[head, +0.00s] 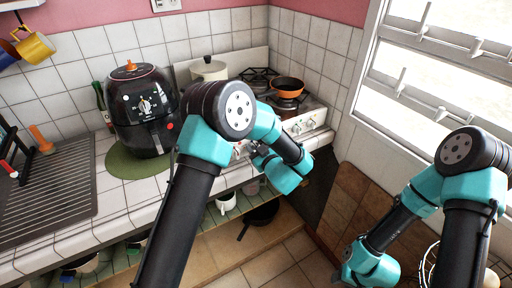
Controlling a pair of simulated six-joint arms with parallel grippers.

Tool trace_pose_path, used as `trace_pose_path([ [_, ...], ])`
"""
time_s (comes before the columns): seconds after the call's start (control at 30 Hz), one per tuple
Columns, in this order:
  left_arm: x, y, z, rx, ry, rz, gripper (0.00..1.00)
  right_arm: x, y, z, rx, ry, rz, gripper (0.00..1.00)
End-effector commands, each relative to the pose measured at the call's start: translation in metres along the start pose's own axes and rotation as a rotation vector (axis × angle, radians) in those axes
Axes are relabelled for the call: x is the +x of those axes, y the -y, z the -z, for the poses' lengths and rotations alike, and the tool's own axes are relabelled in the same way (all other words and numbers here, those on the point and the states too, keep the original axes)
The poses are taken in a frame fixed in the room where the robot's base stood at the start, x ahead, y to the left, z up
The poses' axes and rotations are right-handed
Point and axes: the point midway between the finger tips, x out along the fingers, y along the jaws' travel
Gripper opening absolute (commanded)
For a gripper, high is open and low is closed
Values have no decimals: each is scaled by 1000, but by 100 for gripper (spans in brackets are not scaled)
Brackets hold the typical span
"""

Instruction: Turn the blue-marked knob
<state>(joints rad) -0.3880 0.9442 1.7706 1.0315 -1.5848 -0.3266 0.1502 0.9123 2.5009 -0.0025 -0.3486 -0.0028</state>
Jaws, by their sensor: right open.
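The stove (319,117) stands in the back corner, with small pale knobs (297,129) on its white front panel. I cannot make out a blue mark on any visible knob. My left arm crosses in front of the stove and hides the left part of its panel. My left gripper (258,157) is at that left part of the panel, close to the knobs there; whether it touches one is hidden, and its jaw opening is unclear. My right gripper (347,277) is open and low at the bottom right, well away from the stove.
An orange pan (287,87) and a pale lidded pot (209,69) stand on the stovetop. A black air fryer (144,110) stands on a green mat (122,163) left of my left arm. Below the counter is an open shelf (205,252) with pans. The window (440,60) is at right.

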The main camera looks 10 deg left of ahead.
Motion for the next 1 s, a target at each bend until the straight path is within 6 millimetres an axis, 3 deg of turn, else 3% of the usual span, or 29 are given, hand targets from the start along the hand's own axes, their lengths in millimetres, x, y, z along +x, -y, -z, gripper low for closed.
trace_pose_path([
  [0.17, 0, 0, 0, 0, 0, 0, 58, 0, 0, 0, 0, 0, 0, 47],
  [0.57, -8, -1, 0, 1, 0, -2, 58, 0, 0, 0, 0, 0, 0, 47],
  [0.77, -35, -1, 0, 1, 1, -4, 58, 0, 0, 0, 0, 0, 0, 47],
  [1.0, -81, -1, 0, 2, 0, -4, 58, 0, 0, 0, 0, 0, 0, 47],
])
